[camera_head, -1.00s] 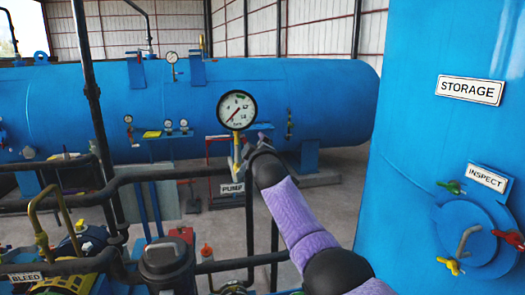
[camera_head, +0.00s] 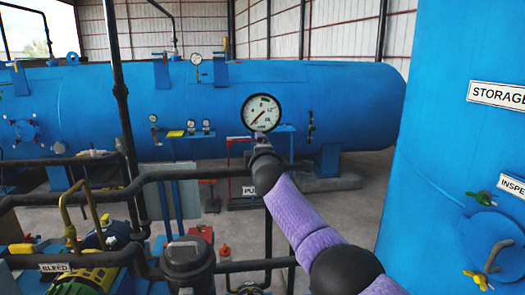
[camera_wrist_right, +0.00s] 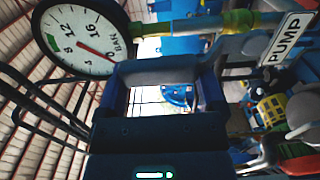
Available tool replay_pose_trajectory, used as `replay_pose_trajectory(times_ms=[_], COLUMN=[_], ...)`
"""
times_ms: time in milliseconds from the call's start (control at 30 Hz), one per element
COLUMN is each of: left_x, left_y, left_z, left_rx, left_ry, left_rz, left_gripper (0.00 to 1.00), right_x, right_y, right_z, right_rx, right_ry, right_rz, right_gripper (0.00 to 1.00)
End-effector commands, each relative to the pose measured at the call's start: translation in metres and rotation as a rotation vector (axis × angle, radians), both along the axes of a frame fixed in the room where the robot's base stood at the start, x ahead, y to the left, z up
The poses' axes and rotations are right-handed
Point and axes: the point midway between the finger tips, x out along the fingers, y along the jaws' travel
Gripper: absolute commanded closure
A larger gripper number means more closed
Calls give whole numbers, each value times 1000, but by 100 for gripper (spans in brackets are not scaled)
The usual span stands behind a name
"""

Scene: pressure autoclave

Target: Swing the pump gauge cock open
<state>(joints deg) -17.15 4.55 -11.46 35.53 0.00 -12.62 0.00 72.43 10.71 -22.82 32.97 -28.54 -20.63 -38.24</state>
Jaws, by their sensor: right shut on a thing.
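The pump gauge (camera_head: 261,112), a round white dial with a red needle, stands upright in the middle of the head view. It also shows at upper left in the right wrist view (camera_wrist_right: 78,38). My right gripper (camera_head: 261,146) is directly below the dial, in front of its stem. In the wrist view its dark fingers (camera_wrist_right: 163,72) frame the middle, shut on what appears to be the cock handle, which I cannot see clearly. My left gripper is out of view.
The PUMP label (camera_head: 250,190) is partly covered by my right arm. Black pipes (camera_head: 155,177) cross at left, near a dark pump body (camera_head: 187,262) and the BLEED label (camera_head: 55,267). The blue storage tank (camera_head: 445,150) stands at right; a long blue vessel (camera_head: 350,95) lies behind.

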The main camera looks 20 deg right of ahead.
Motion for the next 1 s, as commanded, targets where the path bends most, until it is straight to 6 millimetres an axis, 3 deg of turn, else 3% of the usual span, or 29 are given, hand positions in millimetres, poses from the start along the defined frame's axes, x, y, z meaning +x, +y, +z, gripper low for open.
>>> replay_pose_trajectory(times_ms=[433, 467, 500, 833, 1000], left_x=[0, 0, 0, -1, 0], left_y=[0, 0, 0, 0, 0], left_z=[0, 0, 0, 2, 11], left_rx=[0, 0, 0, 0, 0], left_ry=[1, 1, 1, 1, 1], left_rz=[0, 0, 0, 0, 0], left_gripper=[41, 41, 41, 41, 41], right_x=[0, 0, 0, -2, -12], right_y=[2, 2, 2, 1, 3], right_z=[-2, -2, -2, -1, 1], right_rx=[-10, -10, -9, -6, -5], right_ry=[5, 5, 4, 1, -1], right_rz=[3, 2, 2, 0, -3], right_gripper=[100, 6, 0, 0, 0])
